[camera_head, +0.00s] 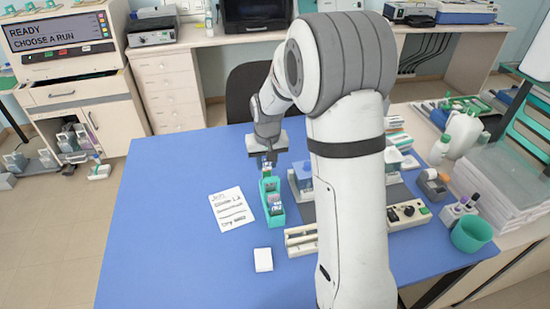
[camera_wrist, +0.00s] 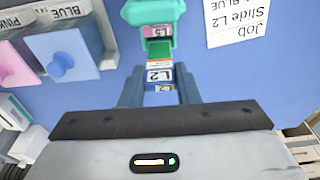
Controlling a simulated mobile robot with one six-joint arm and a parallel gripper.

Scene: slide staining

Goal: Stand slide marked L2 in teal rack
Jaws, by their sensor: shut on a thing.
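My gripper (camera_head: 268,161) is at the far end of the teal rack (camera_head: 277,216) on the blue table. In the wrist view my gripper (camera_wrist: 159,92) is shut on a slide with a label reading L2 (camera_wrist: 159,76). The teal rack (camera_wrist: 153,12) is just beyond the slide in that view. Another slide with a pinkish label (camera_wrist: 156,31) stands in the rack; its mark is hard to read. The lower part of the L2 slide is hidden, so I cannot tell whether it is inside a slot.
A job note (camera_head: 232,208) lies left of the rack. A jar marked BLUE (camera_wrist: 65,52) and a jar marked PINK (camera_wrist: 12,65) stand close by. A small white block (camera_head: 263,260) lies in front. The table's left side is clear.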

